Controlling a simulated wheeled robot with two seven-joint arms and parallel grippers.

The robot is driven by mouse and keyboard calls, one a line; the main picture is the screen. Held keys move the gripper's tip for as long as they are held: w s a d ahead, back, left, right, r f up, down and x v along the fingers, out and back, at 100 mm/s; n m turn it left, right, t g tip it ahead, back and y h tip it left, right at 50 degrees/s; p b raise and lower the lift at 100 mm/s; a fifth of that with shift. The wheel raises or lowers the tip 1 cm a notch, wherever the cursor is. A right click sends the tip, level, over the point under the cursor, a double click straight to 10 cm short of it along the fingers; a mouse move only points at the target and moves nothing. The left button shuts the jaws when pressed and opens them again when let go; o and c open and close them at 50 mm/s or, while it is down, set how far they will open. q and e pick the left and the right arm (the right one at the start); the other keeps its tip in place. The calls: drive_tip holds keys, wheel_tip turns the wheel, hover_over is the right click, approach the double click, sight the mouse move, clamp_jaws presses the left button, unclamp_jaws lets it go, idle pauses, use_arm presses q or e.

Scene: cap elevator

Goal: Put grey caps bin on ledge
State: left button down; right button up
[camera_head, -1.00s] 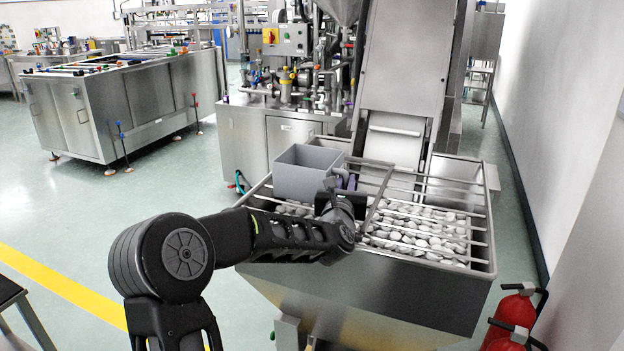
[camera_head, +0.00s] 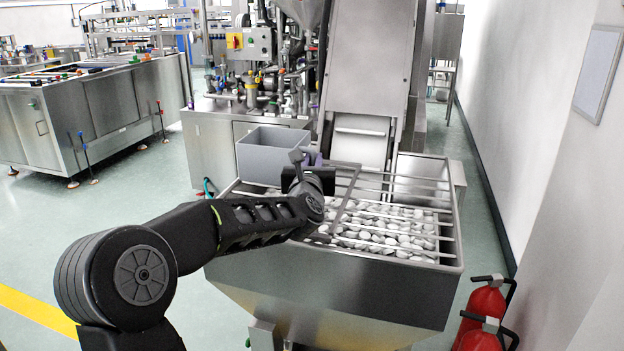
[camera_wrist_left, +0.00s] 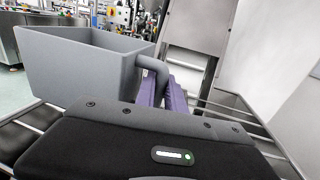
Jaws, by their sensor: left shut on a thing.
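The grey caps bin (camera_head: 268,152) is upright above the left back part of the hopper. It also shows in the left wrist view (camera_wrist_left: 85,65), where its open top looks empty as far as I can see inside. My left gripper (camera_head: 306,160) is at the bin's right side. Its purple fingers (camera_wrist_left: 160,82) are shut on the bin's grey handle (camera_wrist_left: 148,58). The arm hides part of the hopper's left side. Whether the bin touches the hopper's rim or bars cannot be told. My right gripper is out of view.
A steel hopper (camera_head: 340,290) full of white caps (camera_head: 385,232) has metal bars across its top. A steel chute (camera_head: 370,75) rises behind it. Red fire extinguishers (camera_head: 487,300) stand at the right by the wall. A steel cabinet (camera_head: 95,115) stands at the left.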

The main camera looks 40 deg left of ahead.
use_arm(q)
wheel_tip(320, 180, up, 4)
drive_tip(key=shift+f, duration=0.1)
idle(0.9)
